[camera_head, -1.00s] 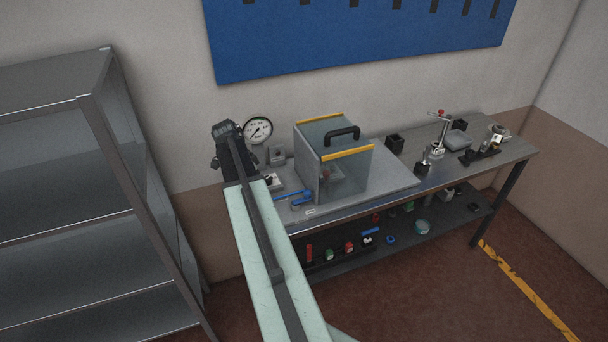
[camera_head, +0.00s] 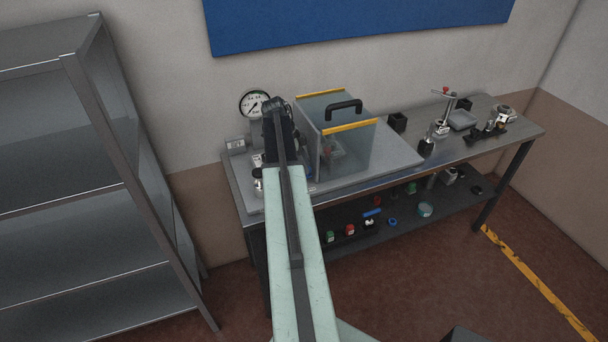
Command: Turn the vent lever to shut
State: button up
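The blue-handled vent lever cannot be made out now; my arm covers the part of the bench left of the clear guard box (camera_head: 356,150) where blue handles showed earlier. My gripper (camera_head: 279,128) is the dark end of the arm, over the left part of the bench, between the pressure gauge (camera_head: 254,104) and the guard box. Its fingers are hidden, so I cannot tell whether it is open or shut, or whether it touches anything.
The guard box has yellow edges and a black handle (camera_head: 344,106). A small grey box (camera_head: 236,146) and a silver fitting (camera_head: 258,177) are left of my arm. Clamps and fixtures (camera_head: 489,131) stand on the bench's right. A metal shelf rack (camera_head: 90,190) is at left.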

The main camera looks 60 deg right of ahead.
jog(key=shift+s+d+f, duration=0.1)
jog(key=shift+s+f, duration=0.1)
jog(key=shift+f, duration=0.4)
jog(key=shift+r, duration=0.1)
jog(key=shift+c, duration=0.3)
grip_shut()
